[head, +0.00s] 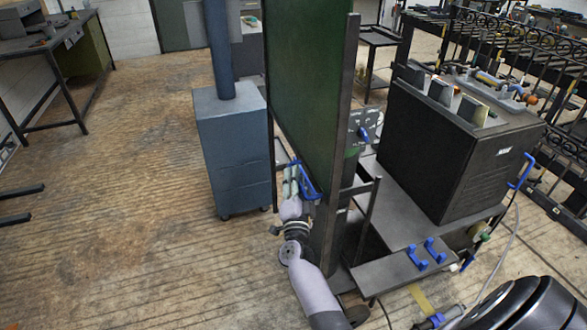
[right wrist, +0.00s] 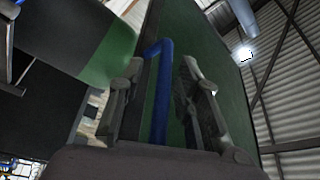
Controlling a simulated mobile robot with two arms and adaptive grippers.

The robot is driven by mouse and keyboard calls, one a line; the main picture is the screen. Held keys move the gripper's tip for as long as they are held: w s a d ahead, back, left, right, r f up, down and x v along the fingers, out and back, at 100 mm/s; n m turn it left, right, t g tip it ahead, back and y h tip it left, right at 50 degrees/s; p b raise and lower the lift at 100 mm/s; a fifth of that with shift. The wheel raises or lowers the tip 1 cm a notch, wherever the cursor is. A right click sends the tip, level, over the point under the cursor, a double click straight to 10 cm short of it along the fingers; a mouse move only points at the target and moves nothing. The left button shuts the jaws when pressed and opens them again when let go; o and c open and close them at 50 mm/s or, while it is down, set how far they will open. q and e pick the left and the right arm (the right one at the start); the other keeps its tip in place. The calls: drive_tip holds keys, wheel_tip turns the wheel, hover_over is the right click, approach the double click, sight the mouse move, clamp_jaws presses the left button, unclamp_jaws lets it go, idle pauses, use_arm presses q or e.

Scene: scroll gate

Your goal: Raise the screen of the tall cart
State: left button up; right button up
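The tall cart's dark green screen (head: 312,90) stands upright in a grey metal frame in the middle of the head view. A blue handle (head: 307,183) sits at the screen's lower part. My right gripper (head: 294,176) is beside this handle at the screen's left face. In the right wrist view the blue handle (right wrist: 161,100) runs between the two fingers of my right gripper (right wrist: 160,95). Gaps show on both sides of the handle, so the fingers are open around it. My left gripper is not in view.
A blue-grey cabinet (head: 233,150) with a thick post stands just left of the screen. A large black box (head: 445,150) sits on the cart's low deck (head: 400,207) at right, with blue hooks (head: 427,254) in front. Open wooden floor (head: 120,220) lies at left.

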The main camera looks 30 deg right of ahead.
drive_tip(key=shift+w+d, duration=0.1)
drive_tip(key=shift+s+r, duration=0.25)
drive_tip(key=shift+s, duration=0.05)
drive_tip(key=shift+c, duration=0.3)
drive_tip(key=shift+w+f, duration=0.1)
clamp_jaws()
